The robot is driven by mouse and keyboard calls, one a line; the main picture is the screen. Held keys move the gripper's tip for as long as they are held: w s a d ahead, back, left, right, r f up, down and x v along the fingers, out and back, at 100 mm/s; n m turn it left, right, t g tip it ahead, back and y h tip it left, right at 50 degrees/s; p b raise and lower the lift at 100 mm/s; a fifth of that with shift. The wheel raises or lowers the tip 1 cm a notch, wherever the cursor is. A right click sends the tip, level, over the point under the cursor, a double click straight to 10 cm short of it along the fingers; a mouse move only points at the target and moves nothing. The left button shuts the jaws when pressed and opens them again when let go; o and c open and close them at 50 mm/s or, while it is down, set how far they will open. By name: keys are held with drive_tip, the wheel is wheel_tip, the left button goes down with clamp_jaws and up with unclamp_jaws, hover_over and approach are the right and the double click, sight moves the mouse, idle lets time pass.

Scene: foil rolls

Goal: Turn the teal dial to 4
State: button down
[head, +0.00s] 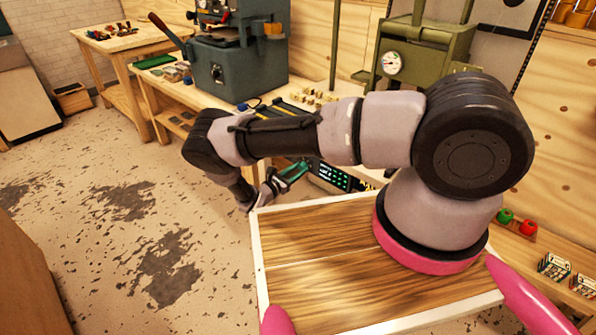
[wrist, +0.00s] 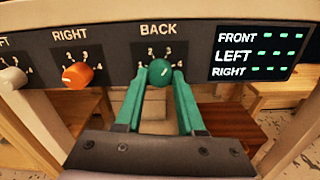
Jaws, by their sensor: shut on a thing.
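The teal dial (wrist: 160,72) is on a dark panel (wrist: 206,55) under the label BACK in the wrist view. Numbers ring it, with 4 at its right; a pale mark on the dial points up and to the right, but the exact number is too small to tell. My gripper (wrist: 160,80) has teal fingers shut on the dial, one on each side. In the head view my gripper (head: 294,171) is at the panel on the front of the workbench, and the dial is too small to make out there.
An orange dial (wrist: 77,74) labelled RIGHT and a white dial (wrist: 12,80) are left of the teal one. A display (wrist: 258,53) at the right reads FRONT, LEFT and RIGHT with green dashes. A grey machine (head: 235,65) stands on the bench. Open floor (head: 130,215) lies left.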

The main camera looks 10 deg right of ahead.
drive_tip(key=m, duration=0.8)
drive_tip(key=shift+m, duration=0.4)
idle(0.4)
drive_tip(key=c, duration=0.5)
unclamp_jaws()
drive_tip(key=v, duration=1)
drive_tip(key=shift+s+a, duration=0.2)
drive_tip(key=shift+a, duration=0.15)
